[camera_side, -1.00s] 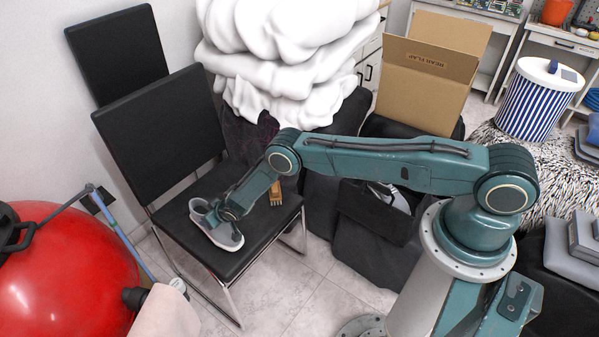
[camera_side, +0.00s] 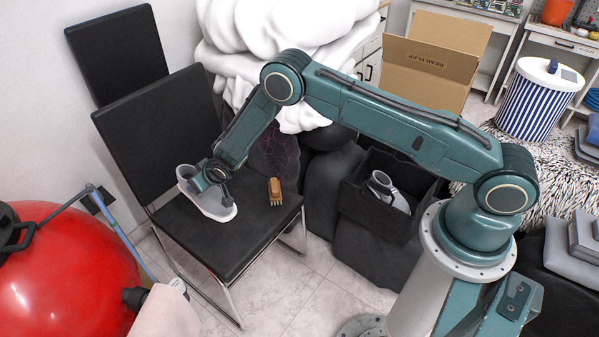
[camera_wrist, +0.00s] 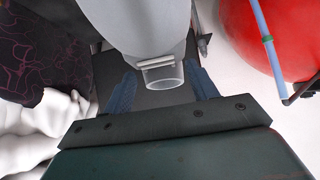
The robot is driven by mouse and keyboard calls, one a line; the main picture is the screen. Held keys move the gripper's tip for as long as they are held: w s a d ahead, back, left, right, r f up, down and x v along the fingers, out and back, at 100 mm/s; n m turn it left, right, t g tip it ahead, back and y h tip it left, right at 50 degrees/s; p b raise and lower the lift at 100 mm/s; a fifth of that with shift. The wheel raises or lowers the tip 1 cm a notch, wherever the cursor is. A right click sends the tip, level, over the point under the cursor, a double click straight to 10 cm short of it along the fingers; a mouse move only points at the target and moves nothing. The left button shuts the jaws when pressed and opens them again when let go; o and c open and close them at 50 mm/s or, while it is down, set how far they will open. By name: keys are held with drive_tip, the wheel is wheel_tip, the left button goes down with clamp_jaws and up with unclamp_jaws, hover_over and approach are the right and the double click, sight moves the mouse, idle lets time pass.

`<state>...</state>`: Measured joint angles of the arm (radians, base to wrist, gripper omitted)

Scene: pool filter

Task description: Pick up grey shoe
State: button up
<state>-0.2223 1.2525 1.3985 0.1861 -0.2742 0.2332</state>
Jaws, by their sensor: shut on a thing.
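The grey shoe (camera_side: 213,206) with a white sole is in my gripper (camera_side: 218,176), above the seat of the black chair (camera_side: 235,235). Its heel end is at upper left and its toe at lower right. My gripper is shut on the shoe near its opening. In the wrist view, the grey shoe (camera_wrist: 140,25) fills the space beyond the two blue fingers of my gripper (camera_wrist: 163,88). The exact contact on the far side is hidden.
A wooden brush (camera_side: 275,191) lies on the chair seat. A black bin (camera_side: 365,212) holds another grey shoe (camera_side: 385,188).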

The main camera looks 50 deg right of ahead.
drive_tip(key=shift+r, duration=0.6)
drive_tip(key=shift+r, duration=0.1)
